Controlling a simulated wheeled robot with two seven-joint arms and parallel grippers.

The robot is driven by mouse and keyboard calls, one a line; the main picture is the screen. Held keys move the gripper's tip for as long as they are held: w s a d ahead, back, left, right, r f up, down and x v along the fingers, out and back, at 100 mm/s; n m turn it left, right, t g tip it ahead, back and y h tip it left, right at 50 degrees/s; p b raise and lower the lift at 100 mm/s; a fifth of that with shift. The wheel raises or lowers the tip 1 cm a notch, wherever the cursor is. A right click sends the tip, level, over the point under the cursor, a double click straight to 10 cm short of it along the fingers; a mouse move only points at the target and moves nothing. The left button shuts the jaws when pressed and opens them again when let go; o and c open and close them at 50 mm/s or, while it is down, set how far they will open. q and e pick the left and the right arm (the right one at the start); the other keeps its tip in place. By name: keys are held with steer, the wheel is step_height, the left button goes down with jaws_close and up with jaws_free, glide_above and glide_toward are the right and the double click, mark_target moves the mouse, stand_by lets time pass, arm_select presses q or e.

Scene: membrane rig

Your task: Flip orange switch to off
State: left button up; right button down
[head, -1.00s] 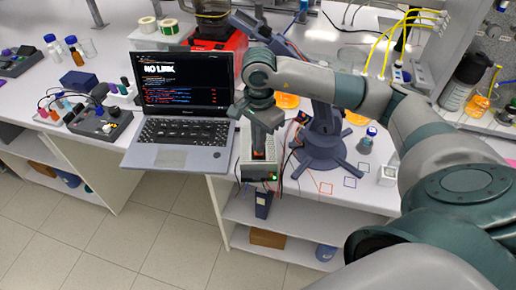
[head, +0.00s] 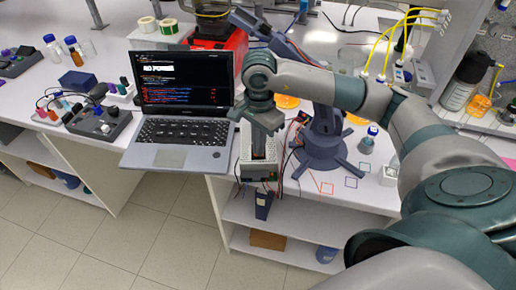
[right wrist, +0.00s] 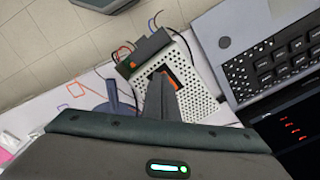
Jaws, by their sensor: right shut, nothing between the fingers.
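The orange switch (right wrist: 173,80) sits in a dark recess on top of a pale perforated power box (right wrist: 203,92), partly hidden by my fingers. The box also shows in the head view (head: 245,160), at the bench's front edge right of the laptop. My right gripper (head: 259,154) is shut and empty, pointing down at the switch. In the right wrist view the gripper's fingertips (right wrist: 160,76) are right at the switch; I cannot tell whether they touch it. No green light shows on the box front. My left gripper is not in view.
A laptop (head: 180,156) stands left of the box, its screen seeming to read "NO POWER". A small blue-grey robot arm (head: 322,150) stands close on the right. Cables run beside the box. A blue-capped bottle (head: 367,143) stands farther right.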

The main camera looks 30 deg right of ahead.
steer(key=shift+f, duration=0.15)
steer(key=shift+r, duration=0.8)
steer(key=shift+r+p, duration=1.1)
steer(key=shift+r, duration=1.65)
